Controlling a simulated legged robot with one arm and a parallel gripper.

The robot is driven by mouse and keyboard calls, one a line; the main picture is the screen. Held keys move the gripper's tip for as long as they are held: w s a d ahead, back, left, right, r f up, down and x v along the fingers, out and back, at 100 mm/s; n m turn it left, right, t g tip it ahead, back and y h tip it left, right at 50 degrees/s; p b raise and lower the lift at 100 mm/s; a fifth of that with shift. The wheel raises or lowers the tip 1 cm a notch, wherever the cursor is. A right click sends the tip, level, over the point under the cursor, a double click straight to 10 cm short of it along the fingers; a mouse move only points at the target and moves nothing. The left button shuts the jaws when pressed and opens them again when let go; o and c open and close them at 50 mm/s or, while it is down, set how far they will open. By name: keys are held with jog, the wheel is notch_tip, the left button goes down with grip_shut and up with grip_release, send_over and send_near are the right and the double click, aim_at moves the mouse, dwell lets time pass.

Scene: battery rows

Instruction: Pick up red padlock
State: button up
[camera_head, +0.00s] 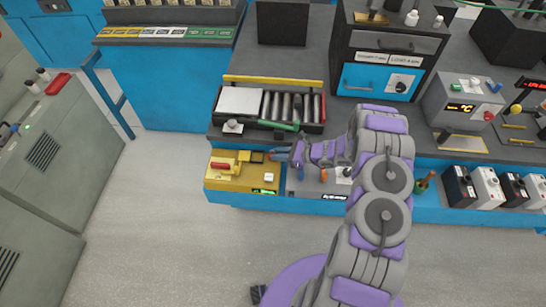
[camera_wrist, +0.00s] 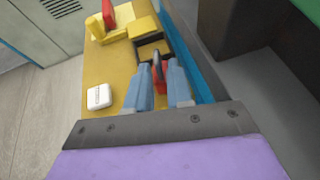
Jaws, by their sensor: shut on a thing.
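The red padlock (camera_wrist: 160,76) shows between the two blue-grey fingers of my gripper (camera_wrist: 158,68) in the wrist view. The fingers are shut on it and partly hide it. It is at the edge of a yellow panel (camera_wrist: 115,68), by a dark recess in a yellow block. I cannot tell whether it still touches the panel. In the head view my gripper (camera_head: 277,154) reaches left to the right side of the yellow panel (camera_head: 222,181); the padlock cannot be made out there.
A red handle (camera_head: 220,166) on a yellow block and a white square piece (camera_wrist: 98,96) are on the panel. A roller tray (camera_head: 268,128) lies just behind. Small black and white boxes (camera_head: 487,187) stand to the right. The floor in front is clear.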

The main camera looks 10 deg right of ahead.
grip_shut()
jog(key=shift+d+r, duration=0.1)
